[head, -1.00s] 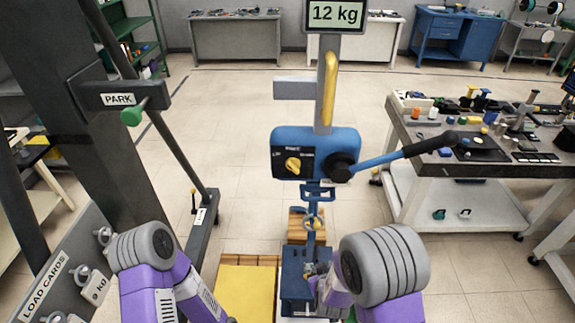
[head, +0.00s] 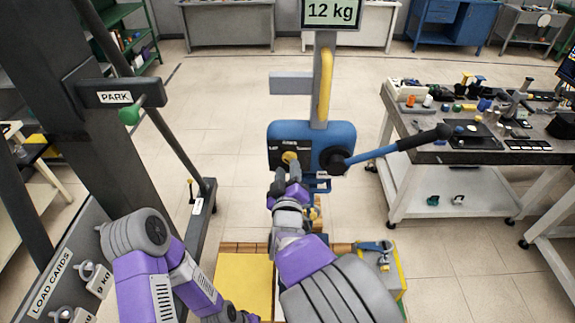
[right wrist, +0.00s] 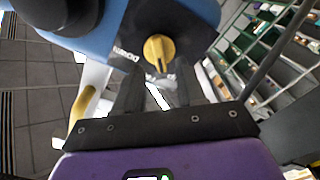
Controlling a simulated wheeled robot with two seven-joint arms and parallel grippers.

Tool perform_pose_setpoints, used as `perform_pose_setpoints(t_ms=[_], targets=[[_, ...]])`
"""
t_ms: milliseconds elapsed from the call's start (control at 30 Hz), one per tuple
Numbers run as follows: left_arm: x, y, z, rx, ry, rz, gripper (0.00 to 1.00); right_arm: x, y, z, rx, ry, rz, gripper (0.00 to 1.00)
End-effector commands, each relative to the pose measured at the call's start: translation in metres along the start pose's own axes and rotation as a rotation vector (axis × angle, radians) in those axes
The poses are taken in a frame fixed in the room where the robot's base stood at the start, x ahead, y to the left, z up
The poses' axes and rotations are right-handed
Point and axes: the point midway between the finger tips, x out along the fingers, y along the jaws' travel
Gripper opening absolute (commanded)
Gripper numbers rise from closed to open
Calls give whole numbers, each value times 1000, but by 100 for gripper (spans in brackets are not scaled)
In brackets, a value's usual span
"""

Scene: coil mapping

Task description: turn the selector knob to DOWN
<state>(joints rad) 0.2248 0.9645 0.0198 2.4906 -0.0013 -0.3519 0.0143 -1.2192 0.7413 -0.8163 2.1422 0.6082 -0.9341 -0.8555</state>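The yellow selector knob (head: 289,157) sits on the black plate on the front of the blue hoist box (head: 340,137). The plate has a label on each side, partly unreadable at this size. In the right wrist view the knob (right wrist: 159,52) is just beyond my fingertips, with an upside-down "Down" label beside it. My right gripper (head: 287,182) is just below and in front of the knob. In the right wrist view its two dark fingers (right wrist: 157,75) are apart, with nothing between them. I cannot tell the knob's setting. My left arm is low at left; its gripper is out of view.
A blue lever with a black grip (head: 425,138) sticks out right of the box. The display (head: 331,11) above reads 12 kg. A PARK bracket (head: 118,97) and LOAD CARDS board (head: 62,270) stand at left. A cluttered workbench (head: 460,156) is at right.

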Motion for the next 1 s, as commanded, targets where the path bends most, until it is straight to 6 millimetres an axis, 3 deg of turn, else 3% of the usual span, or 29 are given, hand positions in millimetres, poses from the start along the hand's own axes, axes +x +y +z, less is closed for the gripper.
perform_pose_setpoints(t_ms=[200,500,767,1000], targets=[[-1,0,0,0,0,0,0,22,0,0,1,-1,-1,39],[-1,0,0,0,0,0,0,25,-1,0,1,0,-2,39],[-1,0,0,0,0,0,0,25,-1,0,1,0,-2,1],[-1,0,0,0,0,0,0,25,-1,0,4,0,-2,0]])
